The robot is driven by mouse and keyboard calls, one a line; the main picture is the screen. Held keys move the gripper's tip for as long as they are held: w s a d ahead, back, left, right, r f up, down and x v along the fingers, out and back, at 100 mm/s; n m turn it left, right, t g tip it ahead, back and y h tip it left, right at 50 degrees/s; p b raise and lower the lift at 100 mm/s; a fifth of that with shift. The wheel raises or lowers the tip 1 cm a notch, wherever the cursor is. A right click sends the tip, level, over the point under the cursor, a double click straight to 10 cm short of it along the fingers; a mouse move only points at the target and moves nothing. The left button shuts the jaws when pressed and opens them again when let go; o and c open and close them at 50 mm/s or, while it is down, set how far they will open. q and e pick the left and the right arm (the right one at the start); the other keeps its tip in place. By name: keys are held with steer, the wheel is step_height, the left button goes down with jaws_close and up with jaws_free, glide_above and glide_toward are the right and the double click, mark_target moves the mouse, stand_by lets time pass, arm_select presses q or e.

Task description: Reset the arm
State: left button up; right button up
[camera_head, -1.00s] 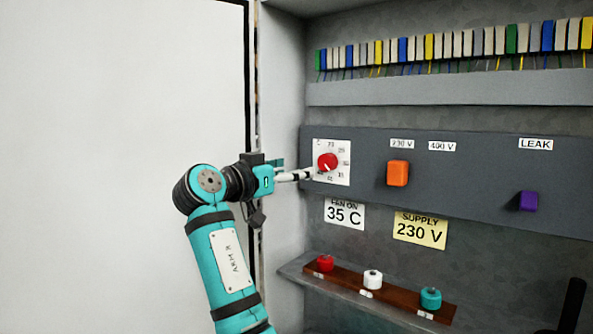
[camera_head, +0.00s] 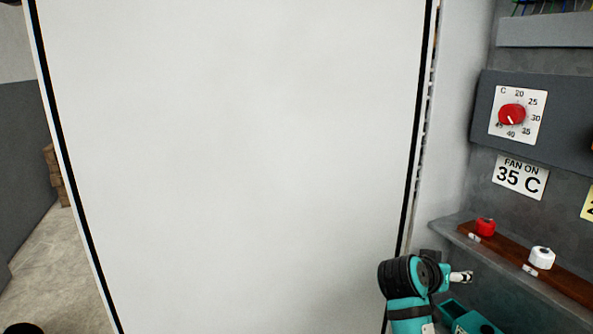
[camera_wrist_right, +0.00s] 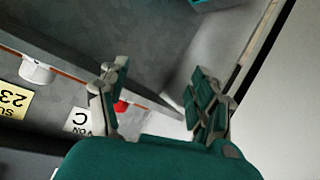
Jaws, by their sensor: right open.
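My right arm shows low at the right of the head view, its gripper (camera_head: 462,278) below the dial panel and near the shelf, away from the dial. In the right wrist view the two fingers of my right gripper (camera_wrist_right: 160,78) stand apart with nothing between them. The red dial knob (camera_head: 512,114) sits on its white scale plate (camera_head: 538,100), its white mark pointing roughly down. A label reading FAN ON 35 C (camera_head: 520,177) is below it. My left gripper is not seen.
A shelf with a brown strip (camera_head: 510,258) carries a red cap (camera_head: 485,227) and a white cap (camera_head: 542,258); both also show in the wrist view. A large white door or panel (camera_head: 230,150) fills the middle. Open floor (camera_head: 60,270) shows at left.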

steer(key=s+a+f+n+g+y, duration=0.1)
steer(key=s+a+f+n+y, duration=0.15)
steer(key=s+f, duration=0.65)
steer(key=s+a+f+n+g+y, duration=0.1)
steer(key=s+a+f+n+y, duration=0.15)
steer(key=s+f, duration=0.7)
steer(key=s+a+f+n+g+y, duration=0.1)
steer(key=s+a+f+n+y, duration=0.2)
steer(key=s, duration=0.6)
steer(key=s+a+f+n+g+y, duration=0.1)
steer(key=s+a+f+y, duration=0.2)
steer(key=s, duration=0.6)
step_height(320, 180, down, 28)
steer(key=s+a+r+g, duration=0.1)
steer(key=s+g, duration=0.1)
steer(key=s+d+f, duration=0.2)
steer(key=s+f, duration=1.3)
steer(key=shift+s+d+f+g+h, duration=0.15)
steer(key=shift+s+d+g+h, duration=0.25)
